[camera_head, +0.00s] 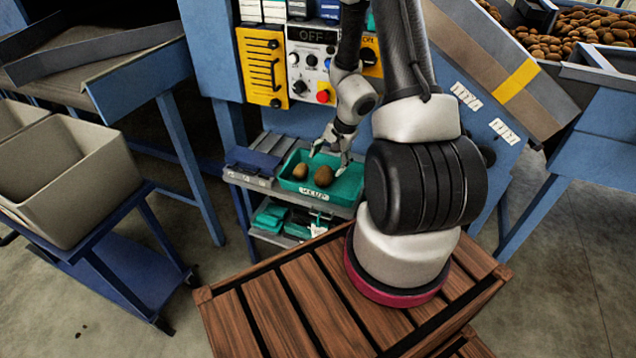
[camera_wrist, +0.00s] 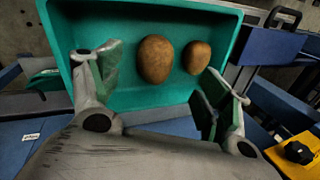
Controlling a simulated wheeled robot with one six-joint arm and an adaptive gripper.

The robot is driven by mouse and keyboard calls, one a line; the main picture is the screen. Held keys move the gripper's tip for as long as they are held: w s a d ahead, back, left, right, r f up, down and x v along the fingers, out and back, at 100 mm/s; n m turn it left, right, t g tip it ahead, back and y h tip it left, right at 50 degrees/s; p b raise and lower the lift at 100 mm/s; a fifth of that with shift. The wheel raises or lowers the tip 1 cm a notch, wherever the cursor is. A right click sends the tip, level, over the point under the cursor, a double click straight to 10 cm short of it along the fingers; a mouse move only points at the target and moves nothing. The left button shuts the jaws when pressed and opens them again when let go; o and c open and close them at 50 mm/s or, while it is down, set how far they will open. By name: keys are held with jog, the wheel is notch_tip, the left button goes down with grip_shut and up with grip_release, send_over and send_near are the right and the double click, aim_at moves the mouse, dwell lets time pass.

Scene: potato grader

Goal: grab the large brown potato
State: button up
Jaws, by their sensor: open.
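The large brown potato (camera_head: 323,176) lies in a green tray (camera_head: 347,190) on the small shelf unit. A smaller brown potato (camera_head: 300,171) lies to its left. In the wrist view the large potato (camera_wrist: 155,59) is left of the smaller one (camera_wrist: 196,57), with a narrow gap between them. My gripper (camera_head: 328,158) is open and empty above the tray. In the wrist view my gripper's (camera_wrist: 160,74) fingers are spread wide, with the large potato showing between them and the smaller one near the right finger. Whether a finger touches the tray, I cannot tell.
The green tray's walls (camera_wrist: 215,8) surround the potatoes. A blue-grey bin (camera_head: 252,161) sits left of the tray. A control panel (camera_head: 311,68) stands behind. A slatted wooden crate (camera_head: 270,310) is in front, and a beige bin (camera_head: 75,180) is at left.

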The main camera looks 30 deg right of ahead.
aim_at(326, 171)
jog(key=shift+d+f, duration=0.2)
jog(key=shift+d, duration=0.15)
jog(key=shift+n, duration=0.3)
jog(key=x, duration=0.7)
jog(key=shift+w+d+f, duration=0.2)
jog(key=shift+d+f, duration=0.05)
jog(key=c, duration=1.2)
